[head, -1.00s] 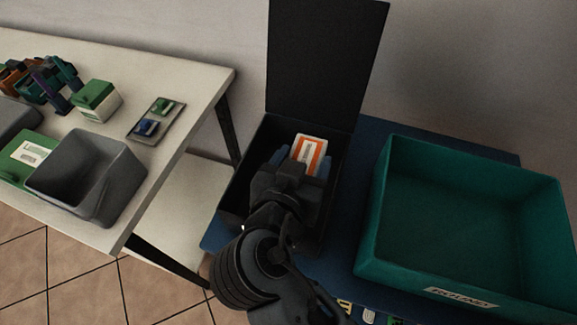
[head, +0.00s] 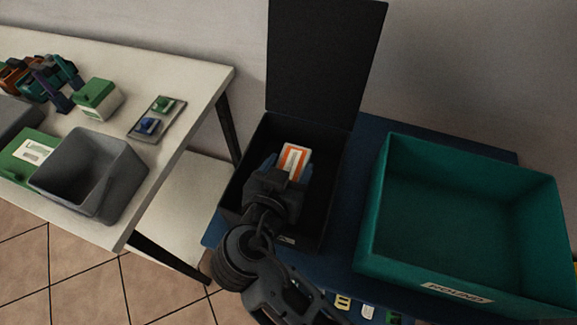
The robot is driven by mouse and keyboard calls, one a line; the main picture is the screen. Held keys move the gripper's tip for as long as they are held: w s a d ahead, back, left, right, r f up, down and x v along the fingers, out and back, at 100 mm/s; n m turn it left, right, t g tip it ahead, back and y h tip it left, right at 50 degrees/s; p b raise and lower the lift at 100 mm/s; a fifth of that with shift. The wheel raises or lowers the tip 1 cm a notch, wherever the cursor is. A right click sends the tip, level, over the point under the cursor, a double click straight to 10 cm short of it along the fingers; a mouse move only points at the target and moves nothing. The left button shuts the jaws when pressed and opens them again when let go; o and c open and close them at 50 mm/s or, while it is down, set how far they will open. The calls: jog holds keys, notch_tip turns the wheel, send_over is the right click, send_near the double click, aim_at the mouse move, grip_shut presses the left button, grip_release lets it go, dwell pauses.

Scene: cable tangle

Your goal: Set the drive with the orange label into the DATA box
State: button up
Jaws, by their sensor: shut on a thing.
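The drive with the orange label (head: 295,157) shows a white and orange top face in the head view. My gripper (head: 286,171) is shut on it, with blue-grey fingers at its sides. Both are over or within the open black box (head: 323,205), whose tall lid (head: 326,65) stands upright at the back. A small pale label (head: 286,240) is on the box's front, too small to read. My wrist hides part of the box's front left, and I cannot tell whether the drive touches the box floor.
A large empty teal bin (head: 375,215) stands close to the right on the blue surface (head: 365,145). A white table (head: 165,175) at left holds a grey bin (head: 88,175), a green-and-white block (head: 98,99) and a small tray (head: 157,120).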

jog(key=shift+f+b, duration=0.55)
jog(key=shift+f, duration=0.05)
jog(key=o, duration=0.7)
jog(key=shift+f, duration=0.1)
jog(key=o, duration=0.4)
jog(key=shift+s+f, duration=0.1)
jog(key=shift+f, duration=0.05)
jog(key=shift+d, duration=0.1)
jog(key=shift+r+p, duration=0.65)
jog(key=shift+p, duration=0.1)
jog(key=v, duration=0.4)
jog(key=b+v, duration=0.1)
jog(key=v, duration=0.7)
jog(key=shift+r+b, duration=0.3)
